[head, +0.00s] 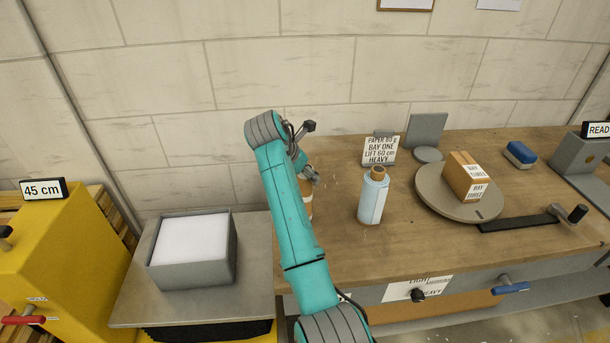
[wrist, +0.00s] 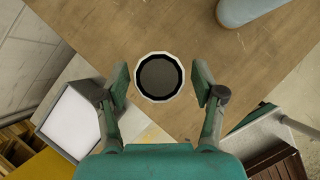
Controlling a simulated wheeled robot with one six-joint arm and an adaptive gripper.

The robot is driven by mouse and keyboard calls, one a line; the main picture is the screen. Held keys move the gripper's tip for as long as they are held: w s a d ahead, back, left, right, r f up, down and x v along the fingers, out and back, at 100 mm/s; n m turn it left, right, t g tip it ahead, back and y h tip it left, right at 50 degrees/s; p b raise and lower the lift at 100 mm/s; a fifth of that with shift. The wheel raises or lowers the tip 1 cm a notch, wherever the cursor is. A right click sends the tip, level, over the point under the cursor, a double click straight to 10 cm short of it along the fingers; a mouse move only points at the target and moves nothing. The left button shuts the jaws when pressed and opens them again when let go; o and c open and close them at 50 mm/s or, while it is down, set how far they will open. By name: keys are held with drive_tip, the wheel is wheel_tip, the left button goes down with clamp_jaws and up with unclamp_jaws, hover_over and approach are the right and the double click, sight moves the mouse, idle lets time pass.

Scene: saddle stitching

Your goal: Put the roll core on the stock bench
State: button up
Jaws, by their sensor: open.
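The roll core (wrist: 160,77) stands upright on the wooden bench top, seen from above in the wrist view as a pale ring with a dark inside. In the head view only a strip of the core (head: 308,200) shows behind my arm. My gripper (wrist: 161,86) is open, with one finger on each side of the core in the picture and a gap to both. The gripper (head: 312,173) is partly hidden by my arm in the head view. No label shows which surface is the stock bench; the wooden bench (head: 330,240) and a lower grey table (head: 135,290) are in view.
A blue bottle (head: 372,198) stands right of the core. Further right are a round turntable (head: 430,190) with a carton (head: 468,175) and a blue block (head: 520,154). A grey tray of white paper (head: 190,270) sits on the grey table. A yellow unit (head: 60,250) stands at left.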

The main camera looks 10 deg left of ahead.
drive_tip(key=v, duration=1.1)
